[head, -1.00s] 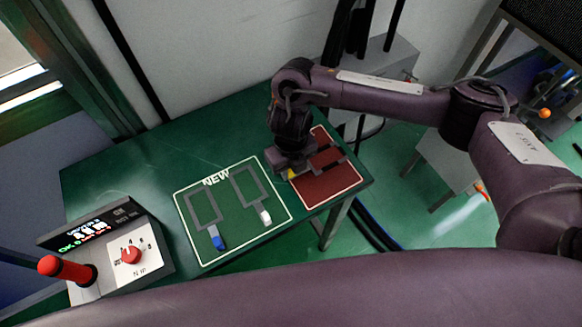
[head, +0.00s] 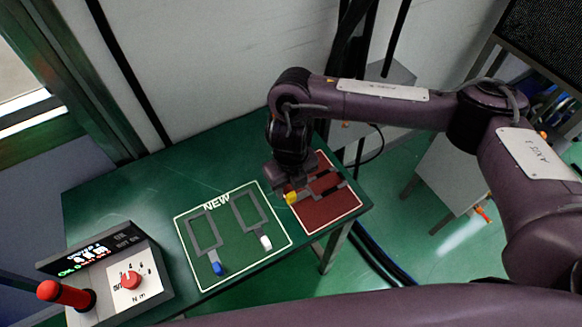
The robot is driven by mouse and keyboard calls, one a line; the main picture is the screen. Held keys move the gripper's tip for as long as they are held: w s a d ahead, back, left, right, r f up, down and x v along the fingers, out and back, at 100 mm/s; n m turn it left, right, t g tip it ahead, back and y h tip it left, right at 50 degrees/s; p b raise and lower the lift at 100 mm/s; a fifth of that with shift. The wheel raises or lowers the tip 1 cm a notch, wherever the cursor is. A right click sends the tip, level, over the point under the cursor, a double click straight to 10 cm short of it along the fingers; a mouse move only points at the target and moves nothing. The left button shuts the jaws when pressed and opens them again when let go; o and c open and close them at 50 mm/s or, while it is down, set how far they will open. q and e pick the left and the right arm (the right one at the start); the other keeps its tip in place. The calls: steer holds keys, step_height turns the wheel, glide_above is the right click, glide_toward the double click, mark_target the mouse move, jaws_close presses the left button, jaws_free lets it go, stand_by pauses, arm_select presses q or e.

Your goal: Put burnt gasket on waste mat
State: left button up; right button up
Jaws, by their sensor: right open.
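The waste mat is the red mat (head: 341,209) with a pale outline at the right end of the green table. The burnt gasket (head: 326,188) appears as a dark frame over this mat, with a yellow tab (head: 291,198) at the mat's left edge. My right gripper (head: 306,184) is open, just above and beside the gasket at the tab end. The gripper partly hides the gasket, and I cannot tell whether they touch. My left gripper is out of view.
A white-outlined area marked NEW (head: 228,254) holds two grey gaskets, one with a blue tab (head: 218,269) and one with a white tab (head: 266,243). A console (head: 128,284) with a red handle (head: 66,295) stands at the left. The back left of the table is clear.

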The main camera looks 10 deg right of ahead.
step_height(320, 180, up, 8)
steer(key=shift+f, duration=0.15)
stand_by(0.6)
